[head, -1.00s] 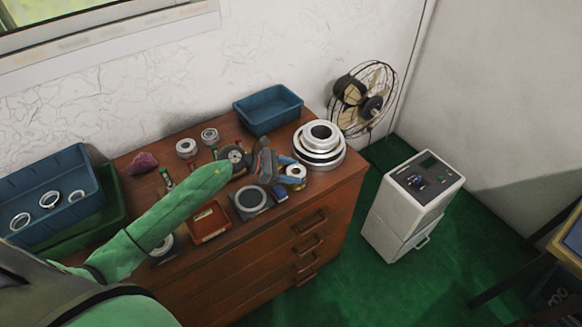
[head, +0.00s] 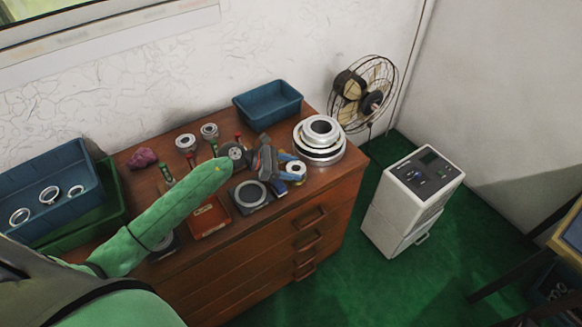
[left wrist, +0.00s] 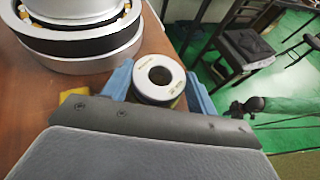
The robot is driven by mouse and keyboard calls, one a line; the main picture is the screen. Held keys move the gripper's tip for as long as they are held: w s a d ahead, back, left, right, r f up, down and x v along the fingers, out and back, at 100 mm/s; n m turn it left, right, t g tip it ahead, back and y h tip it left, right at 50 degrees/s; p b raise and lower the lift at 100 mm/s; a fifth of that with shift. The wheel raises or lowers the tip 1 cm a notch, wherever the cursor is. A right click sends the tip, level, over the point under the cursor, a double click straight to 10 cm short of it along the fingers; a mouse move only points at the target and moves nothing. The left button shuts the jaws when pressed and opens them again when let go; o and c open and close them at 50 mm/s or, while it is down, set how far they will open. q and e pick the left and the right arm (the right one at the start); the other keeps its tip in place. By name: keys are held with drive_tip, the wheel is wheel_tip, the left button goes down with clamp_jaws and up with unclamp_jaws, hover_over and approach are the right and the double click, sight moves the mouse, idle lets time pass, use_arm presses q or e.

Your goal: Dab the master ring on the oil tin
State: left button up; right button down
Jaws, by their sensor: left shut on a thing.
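The master ring (left wrist: 144,91), a pale thick ring with small engraved marks, sits between the two blue fingers of my left gripper (left wrist: 160,92) in the left wrist view. In the head view the ring (head: 297,173) is at the right front of the wooden cabinet top, and my left gripper (head: 290,168) is shut on it. Yellow patches show beside and below the ring in the wrist view; I cannot tell whether it touches anything there. I cannot tell for sure which item is the oil tin. My right gripper is not in view.
Stacked large bearing rings (head: 320,152) stand just behind the held ring. A blue bin (head: 268,107) stands at the back; a fan (head: 362,95) stands beyond the cabinet.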

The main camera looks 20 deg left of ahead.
sight(291, 168)
use_arm(q)
drive_tip(key=shift+f+b, duration=0.4)
idle(0.8)
drive_tip(key=shift+f+b, duration=0.2)
drive_tip(key=shift+b, duration=0.2)
idle(1.6)
drive_tip(key=shift+r+p, duration=1.35)
drive_tip(key=shift+r, duration=2.3)
